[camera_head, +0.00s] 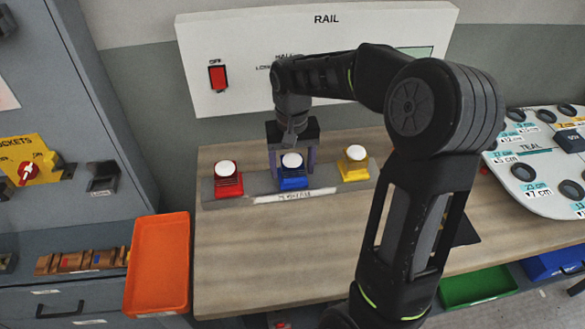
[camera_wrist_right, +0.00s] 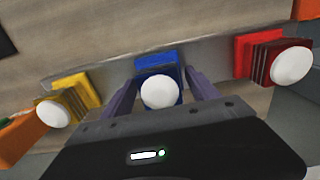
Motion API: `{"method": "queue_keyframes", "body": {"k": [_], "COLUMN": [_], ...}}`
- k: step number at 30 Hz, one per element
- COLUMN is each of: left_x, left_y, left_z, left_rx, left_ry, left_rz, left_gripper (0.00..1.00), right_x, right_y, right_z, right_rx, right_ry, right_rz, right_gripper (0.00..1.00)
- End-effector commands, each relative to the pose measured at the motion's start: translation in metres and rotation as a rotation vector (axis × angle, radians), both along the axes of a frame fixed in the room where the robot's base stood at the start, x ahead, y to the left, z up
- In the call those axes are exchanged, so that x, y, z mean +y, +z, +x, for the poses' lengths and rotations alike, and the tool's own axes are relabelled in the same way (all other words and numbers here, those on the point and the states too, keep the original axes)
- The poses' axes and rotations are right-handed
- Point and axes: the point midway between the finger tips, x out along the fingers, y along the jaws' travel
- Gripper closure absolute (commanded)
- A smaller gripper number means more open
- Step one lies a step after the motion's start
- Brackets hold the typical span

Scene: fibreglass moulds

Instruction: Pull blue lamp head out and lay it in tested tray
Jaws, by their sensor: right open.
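The blue lamp head (camera_head: 293,178) with a white dome sits in the middle of a grey strip (camera_head: 259,185) on the table, between a red lamp head (camera_head: 228,180) and a yellow one (camera_head: 354,164). My right gripper (camera_head: 291,170) is over the blue lamp head, pointing down. In the right wrist view the blue lamp head (camera_wrist_right: 158,68) lies between the two open fingers (camera_wrist_right: 160,92), one on each side; contact cannot be told. An orange tray (camera_head: 160,262) stands at the table's left edge; I cannot read a label marking it as tested. My left gripper is not in view.
A white RAIL panel (camera_head: 240,80) with a red switch (camera_head: 217,77) is behind the strip. A white board with holes (camera_head: 540,170) is on the right. Green (camera_head: 477,286) and blue (camera_head: 552,263) trays are low at right. The table front left (camera_head: 260,250) is clear.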

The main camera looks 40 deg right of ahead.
Motion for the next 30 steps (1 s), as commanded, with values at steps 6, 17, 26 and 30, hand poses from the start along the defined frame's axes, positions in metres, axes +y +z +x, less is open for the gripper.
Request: {"method": "queue_keyframes", "body": {"k": [6,17,26,30], "left_x": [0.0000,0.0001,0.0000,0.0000], "left_y": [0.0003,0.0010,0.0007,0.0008], "left_z": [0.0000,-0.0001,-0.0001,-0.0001], "left_rx": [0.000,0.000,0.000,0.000], "left_ry": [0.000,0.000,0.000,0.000], "left_rz": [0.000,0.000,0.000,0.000], "left_gripper": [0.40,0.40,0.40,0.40], "right_x": [0.0001,0.0002,0.0000,0.0000], "right_y": [0.0000,0.0003,0.0000,0.0000], "right_z": [0.0000,0.0001,0.0000,0.0000], "right_rx": [0.000,0.000,0.000,0.000], "right_ry": [0.000,0.001,0.000,0.000], "right_rz": [0.000,0.000,0.000,0.000], "right_gripper": [0.31,0.31,0.44,0.55]}}
